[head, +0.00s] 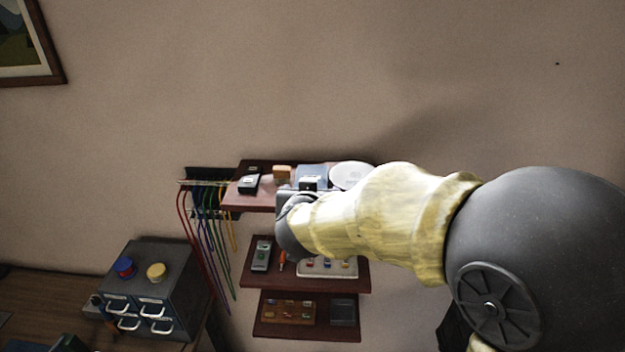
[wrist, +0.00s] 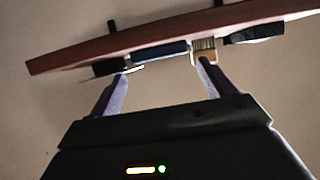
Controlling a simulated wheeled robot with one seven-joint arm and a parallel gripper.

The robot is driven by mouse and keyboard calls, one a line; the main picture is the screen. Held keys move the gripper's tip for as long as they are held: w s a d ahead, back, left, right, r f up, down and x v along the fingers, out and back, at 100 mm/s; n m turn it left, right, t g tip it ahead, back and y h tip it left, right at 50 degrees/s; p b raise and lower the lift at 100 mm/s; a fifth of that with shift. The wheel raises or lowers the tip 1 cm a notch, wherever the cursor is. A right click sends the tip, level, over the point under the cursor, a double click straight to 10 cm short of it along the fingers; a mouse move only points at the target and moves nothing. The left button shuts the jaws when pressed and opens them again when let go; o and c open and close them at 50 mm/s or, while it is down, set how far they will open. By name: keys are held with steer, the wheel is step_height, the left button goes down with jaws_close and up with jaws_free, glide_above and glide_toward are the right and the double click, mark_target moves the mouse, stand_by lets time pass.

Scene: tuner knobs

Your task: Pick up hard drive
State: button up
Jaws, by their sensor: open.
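No object is clearly marked as the hard drive. A flat blue box (head: 313,170) on the top shelf may be it; it also shows in the wrist view (wrist: 160,51), straight ahead of my gripper (wrist: 163,68). My gripper is open and empty, its two fingers apart and pointing at the shelf edge, with the blue box between their lines. I cannot tell whether the fingers touch anything. In the head view my arm hides part of the top shelf and most of my gripper.
The top shelf (head: 258,202) also holds a black device (head: 248,183), an orange-brown block (head: 282,173) and a white disc (head: 352,175). The block (wrist: 204,50) sits close by one fingertip. Lower shelves (head: 285,283) hold small items. Coloured cables (head: 207,240) hang at left, above a drawer cabinet (head: 160,285).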

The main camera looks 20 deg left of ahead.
mark_target(321, 172)
steer(key=p+x, duration=0.1)
steer(key=x, duration=0.4)
steer(key=shift+p, duration=0.3)
steer(key=shift+s, duration=0.2)
steer(key=shift+w+a, duration=0.1)
steer(key=c, duration=0.9)
steer(key=shift+o, duration=0.2)
